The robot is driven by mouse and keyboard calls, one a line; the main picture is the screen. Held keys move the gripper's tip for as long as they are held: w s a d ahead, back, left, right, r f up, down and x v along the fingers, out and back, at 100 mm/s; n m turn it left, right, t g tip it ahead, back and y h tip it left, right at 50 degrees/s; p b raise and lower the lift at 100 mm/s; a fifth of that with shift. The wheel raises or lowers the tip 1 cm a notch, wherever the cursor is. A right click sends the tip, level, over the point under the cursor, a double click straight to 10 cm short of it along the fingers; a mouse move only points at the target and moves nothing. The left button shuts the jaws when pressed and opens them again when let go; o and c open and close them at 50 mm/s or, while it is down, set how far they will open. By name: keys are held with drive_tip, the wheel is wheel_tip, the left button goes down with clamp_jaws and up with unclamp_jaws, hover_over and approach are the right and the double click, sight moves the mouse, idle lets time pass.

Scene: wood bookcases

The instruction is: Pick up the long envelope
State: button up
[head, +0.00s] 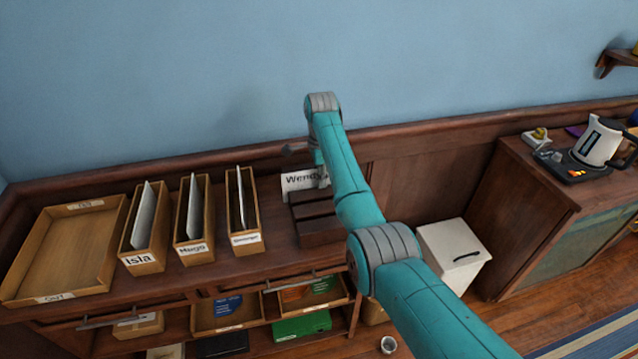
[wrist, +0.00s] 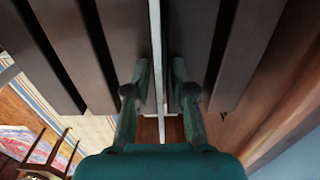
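A white envelope marked "Wendy" (head: 298,181) stands upright at the dark slotted rack (head: 319,232) on the sideboard, partly hidden by my arm in the head view. In the wrist view a thin white edge, seemingly that envelope (wrist: 155,40), runs down between the rack's dark dividers (wrist: 115,45). My gripper (wrist: 160,80) is open, with one finger on each side of the white edge. A gap shows between each finger and the edge. In the head view my fingers are hidden behind the arm.
The blue wall (head: 200,80) rises close behind. A white bin (head: 452,250) stands at right on the floor.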

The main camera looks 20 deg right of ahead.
clamp_jaws()
wheel_tip(320, 180, up, 10)
drive_tip(key=shift+r, duration=0.1)
idle(0.5)
drive_tip(key=shift+s, duration=0.15)
idle(0.8)
